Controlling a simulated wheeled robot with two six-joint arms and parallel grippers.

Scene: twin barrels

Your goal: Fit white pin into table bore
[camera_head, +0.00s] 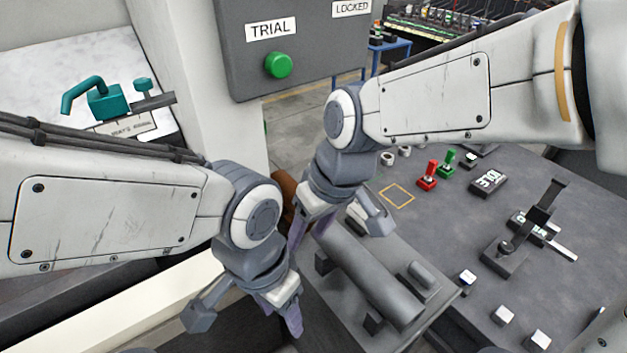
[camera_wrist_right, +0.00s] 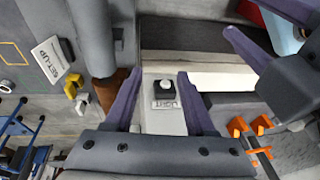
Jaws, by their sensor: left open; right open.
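I cannot pick out the white pin or the table bore for certain in either view. My right gripper (camera_head: 335,215) is open above the left end of a large grey cylinder (camera_head: 368,278) in the head view. In the right wrist view its purple fingers (camera_wrist_right: 160,100) stand apart with nothing clasped. Behind the gap between them shows a white-topped button (camera_wrist_right: 163,92) on a black base beside a "LIGHT" label. My left gripper (camera_head: 245,312) is open and empty, low in the head view, left of the cylinder.
The grey table (camera_head: 430,215) carries red (camera_head: 428,177) and green (camera_head: 447,160) switches, a dark lever fixture (camera_head: 527,230) and several white-topped blocks. A yellow square outline (camera_head: 397,195) is bare. A grey panel (camera_head: 245,70) stands behind. A teal tool (camera_head: 108,102) is at left.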

